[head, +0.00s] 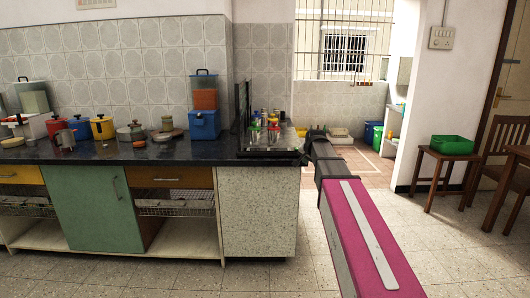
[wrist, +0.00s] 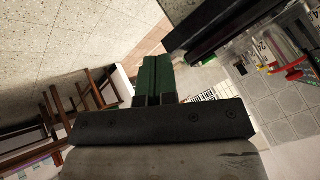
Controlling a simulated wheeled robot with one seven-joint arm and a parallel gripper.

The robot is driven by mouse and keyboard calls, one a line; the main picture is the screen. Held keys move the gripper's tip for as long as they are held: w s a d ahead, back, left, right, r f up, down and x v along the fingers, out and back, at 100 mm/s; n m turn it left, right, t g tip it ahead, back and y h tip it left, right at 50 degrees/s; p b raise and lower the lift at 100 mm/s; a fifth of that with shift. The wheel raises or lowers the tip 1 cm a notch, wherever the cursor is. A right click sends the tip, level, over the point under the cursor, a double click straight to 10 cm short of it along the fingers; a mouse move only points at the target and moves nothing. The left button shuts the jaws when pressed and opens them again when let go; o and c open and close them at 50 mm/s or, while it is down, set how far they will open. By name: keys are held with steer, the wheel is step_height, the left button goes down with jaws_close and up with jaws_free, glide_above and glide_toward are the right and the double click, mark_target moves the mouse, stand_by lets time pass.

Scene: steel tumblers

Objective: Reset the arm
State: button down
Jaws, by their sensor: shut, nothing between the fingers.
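My gripper (wrist: 155,78) shows in the wrist view as two green fingers side by side, shut with nothing between them. It is tilted over the room, with the counter edge at the upper right of that view. In the head view my arm reaches from the lower right toward the right end of the black counter (head: 100,152). The gripper itself is hard to make out there against the dark arm parts. I cannot pick out any steel tumblers for certain.
A rack (head: 270,152) with colourful items stands at the counter's right end, close to my arm. A blue box (head: 204,125) and several pots stand further left. A wooden stool (head: 442,172) bears a green tray (head: 452,145). A wooden chair (head: 505,165) is at right. Floor between is clear.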

steer(key=s+f+n+g, duration=0.6)
steer(key=s+f+g, duration=0.1)
steer(key=s+f, duration=2.2)
steer(key=s, duration=0.3)
steer(key=shift+s+a+n+g+h, duration=0.15)
steer(key=shift+s+n+g+h, duration=0.15)
steer(key=shift+s+g+h, duration=0.1)
steer(key=shift+w+a, duration=0.1)
steer(key=shift+a, duration=0.05)
